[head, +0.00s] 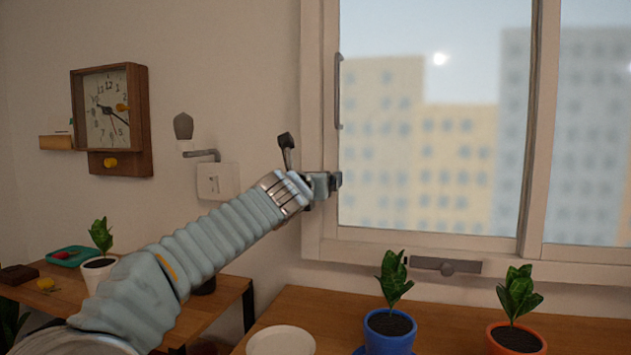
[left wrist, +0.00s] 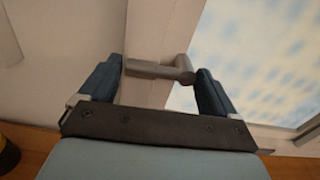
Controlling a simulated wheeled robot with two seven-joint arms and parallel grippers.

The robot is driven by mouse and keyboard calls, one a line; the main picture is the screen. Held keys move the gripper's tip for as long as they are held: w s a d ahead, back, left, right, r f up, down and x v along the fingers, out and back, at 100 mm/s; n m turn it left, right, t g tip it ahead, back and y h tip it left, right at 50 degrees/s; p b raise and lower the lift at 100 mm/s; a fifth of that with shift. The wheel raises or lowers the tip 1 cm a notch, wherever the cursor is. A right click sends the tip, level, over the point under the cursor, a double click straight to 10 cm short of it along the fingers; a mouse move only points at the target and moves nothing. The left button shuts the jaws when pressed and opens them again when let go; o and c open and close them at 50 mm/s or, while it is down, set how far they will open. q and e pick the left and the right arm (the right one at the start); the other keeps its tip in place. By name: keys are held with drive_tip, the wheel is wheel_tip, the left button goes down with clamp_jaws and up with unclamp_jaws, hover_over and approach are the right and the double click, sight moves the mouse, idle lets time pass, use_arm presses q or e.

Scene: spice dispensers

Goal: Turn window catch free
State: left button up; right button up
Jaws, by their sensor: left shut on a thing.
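The window catch (left wrist: 152,68) is a small grey lever with a thicker rounded end, on the light window frame in the left wrist view. It lies across the space between the two dark fingers of my left gripper (left wrist: 160,75). In the head view my left gripper (head: 325,184) is at the left upright of the window (head: 430,150), shut on the catch, which is mostly hidden there by the fingers. The catch's far side and its mounting are hard to make out. My right gripper is in neither view.
A long handle (head: 338,90) is on the frame above my gripper. A dark latch bar (head: 445,266) is on the lower frame. Below are a blue plant pot (head: 389,335), an orange pot (head: 516,341) and a white plate (head: 281,342). A wall clock (head: 108,108) hangs left.

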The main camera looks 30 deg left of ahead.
use_arm(q)
drive_tip(key=shift+w+d+f+n+b, duration=0.15)
drive_tip(key=shift+d+f+n+b, duration=0.4)
drive_tip(key=shift+n+b, duration=1.7)
drive_tip(key=shift+w+d+f+n+b, duration=0.1)
drive_tip(key=shift+d+f+n+b, duration=0.5)
drive_tip(key=shift+n, duration=3)
drive_tip(key=shift+w+d+f+n+b, duration=0.15)
drive_tip(key=shift+d+f+n+b, duration=0.4)
drive_tip(key=shift+n+b, duration=1.75)
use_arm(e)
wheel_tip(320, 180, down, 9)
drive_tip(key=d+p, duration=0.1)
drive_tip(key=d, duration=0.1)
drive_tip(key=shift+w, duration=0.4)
use_arm(q)
drive_tip(key=shift+a+f+n, duration=0.15)
drive_tip(key=shift+n, duration=0.7)
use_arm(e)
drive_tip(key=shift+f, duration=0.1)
use_arm(q)
drive_tip(key=o, duration=1.2)
drive_tip(key=b+v, duration=0.4)
drive_tip(key=v, duration=1)
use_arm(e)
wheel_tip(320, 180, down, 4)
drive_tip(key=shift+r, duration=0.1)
use_arm(q)
drive_tip(key=shift+w, duration=0.1)
